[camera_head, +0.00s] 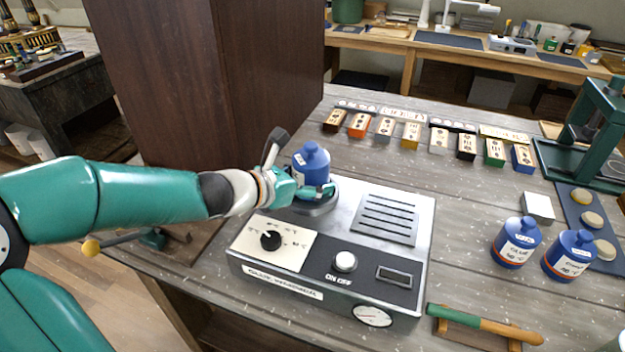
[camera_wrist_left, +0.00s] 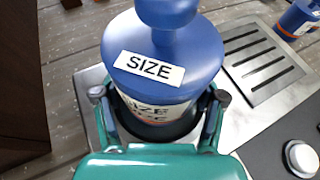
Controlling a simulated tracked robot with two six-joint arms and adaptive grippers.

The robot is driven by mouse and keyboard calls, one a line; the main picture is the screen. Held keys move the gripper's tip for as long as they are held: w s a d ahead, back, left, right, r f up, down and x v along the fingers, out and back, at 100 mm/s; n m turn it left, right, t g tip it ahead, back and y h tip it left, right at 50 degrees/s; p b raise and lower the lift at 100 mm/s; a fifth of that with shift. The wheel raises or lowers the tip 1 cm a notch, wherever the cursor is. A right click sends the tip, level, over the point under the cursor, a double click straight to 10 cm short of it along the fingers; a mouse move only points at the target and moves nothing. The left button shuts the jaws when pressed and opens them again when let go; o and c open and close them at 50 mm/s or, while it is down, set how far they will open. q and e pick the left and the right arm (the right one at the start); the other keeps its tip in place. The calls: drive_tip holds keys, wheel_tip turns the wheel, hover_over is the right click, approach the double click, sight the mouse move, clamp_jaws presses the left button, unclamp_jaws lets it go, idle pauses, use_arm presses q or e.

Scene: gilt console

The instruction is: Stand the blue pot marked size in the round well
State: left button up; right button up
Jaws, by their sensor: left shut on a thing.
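The blue pot marked SIZE (camera_head: 310,164) is at the round well (camera_head: 319,207) on the back left of the metal warmer (camera_head: 385,262). My left gripper (camera_head: 318,191) is shut on the pot, with a finger on each side of its body. In the left wrist view the pot (camera_wrist_left: 168,62) shows its SIZE label on the lid, and the gripper (camera_wrist_left: 158,108) spans its lower body. The pot looks upright. The dark ring of the well shows around its base; whether the base rests on the well's floor is hidden. My right gripper is not in view.
Two more blue pots (camera_head: 515,242) (camera_head: 568,255) stand on the bench at the right. A green-handled tool (camera_head: 485,325) lies on a rest at the front. A tall brown cabinet (camera_head: 215,80) rises behind the arm. Several labelled blocks (camera_head: 411,135) line the back.

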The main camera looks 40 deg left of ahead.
use_arm(q)
drive_tip(key=shift+f+b, duration=0.35)
drive_tip(key=shift+b, duration=0.05)
drive_tip(key=o, duration=1.6)
drive_tip(key=shift+f, duration=0.1)
drive_tip(key=shift+r+p, duration=0.35)
drive_tip(key=shift+p, duration=0.1)
drive_tip(key=shift+s+a+r+p, duration=0.2)
drive_tip(key=shift+s+r+p, duration=0.25)
drive_tip(key=shift+r+p, duration=0.15)
drive_tip(key=p+v, duration=0.2)
drive_tip(key=v, duration=0.7)
drive_tip(key=shift+s, duration=0.4)
drive_tip(key=shift+s+a+r, duration=0.1)
drive_tip(key=shift+s+r, duration=0.15)
drive_tip(key=shift+s, duration=0.3)
